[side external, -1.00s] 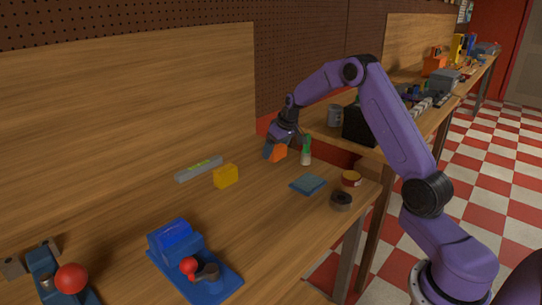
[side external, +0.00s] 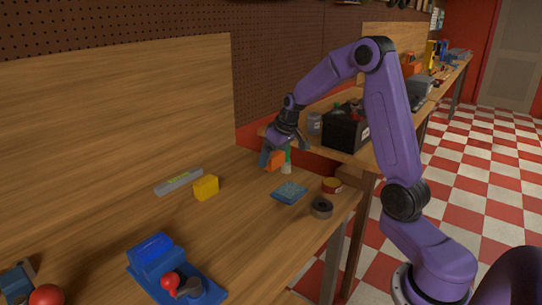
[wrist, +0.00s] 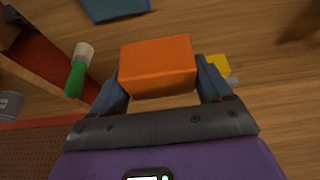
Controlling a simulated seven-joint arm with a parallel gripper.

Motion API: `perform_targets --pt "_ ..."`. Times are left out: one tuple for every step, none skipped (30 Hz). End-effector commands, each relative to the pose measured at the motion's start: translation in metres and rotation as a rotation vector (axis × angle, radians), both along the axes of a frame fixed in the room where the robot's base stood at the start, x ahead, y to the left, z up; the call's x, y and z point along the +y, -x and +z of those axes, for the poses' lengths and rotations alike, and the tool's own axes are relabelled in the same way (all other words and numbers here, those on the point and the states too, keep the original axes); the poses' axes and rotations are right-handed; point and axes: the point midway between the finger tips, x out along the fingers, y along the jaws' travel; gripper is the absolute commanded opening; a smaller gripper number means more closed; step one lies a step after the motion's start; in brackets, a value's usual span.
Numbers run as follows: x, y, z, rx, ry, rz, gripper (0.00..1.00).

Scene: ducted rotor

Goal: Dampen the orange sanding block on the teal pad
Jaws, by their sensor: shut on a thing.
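The orange sanding block (side external: 274,161) is held between the blue fingers of my gripper (side external: 273,157), which is shut on it. In the wrist view the block (wrist: 158,67) sits across the fingertips of my gripper (wrist: 162,82). The block appears to be above the wooden bench, but the gap is hard to judge. The teal pad (side external: 289,193) lies flat on the bench, nearer the camera and slightly right of the block in the side view. Its edge also shows at the top of the wrist view (wrist: 113,9). Block and pad are apart.
A yellow block (side external: 205,187) and grey level-like bar (side external: 179,181) lie left, with bare bench between.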

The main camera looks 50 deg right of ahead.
Motion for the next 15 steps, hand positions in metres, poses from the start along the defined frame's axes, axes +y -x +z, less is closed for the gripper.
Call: perform_targets --pt "0.0 0.0 0.0 0.0 0.0 0.0 0.47" --pt "0.0 0.0 0.0 0.0 0.0 0.0 0.47" --pt "0.0 0.0 0.0 0.0 0.0 0.0 0.47" --pt "0.0 0.0 0.0 0.0 0.0 0.0 0.69" --pt "0.0 0.0 0.0 0.0 0.0 0.0 0.59" --pt "0.0 0.0 0.0 0.0 0.0 0.0 0.54" --pt "0.0 0.0 0.0 0.0 0.0 0.0 0.54" --pt "0.0 0.0 0.0 0.0 0.0 0.0 0.54" --pt "-0.001 0.0 -0.001 0.0 0.0 0.0 0.54" --pt "-0.002 0.0 -0.001 0.0 0.0 -0.001 0.54" --pt "-0.005 0.001 -0.003 0.001 -0.002 -0.001 0.54" --pt "-0.009 0.003 -0.006 0.002 -0.002 -0.001 0.54" --pt "-0.012 0.004 -0.008 0.003 -0.004 -0.002 0.54" --pt "-0.017 0.006 -0.012 0.004 -0.005 -0.001 0.54" --pt "-0.023 0.009 -0.016 0.004 -0.007 -0.003 0.54"
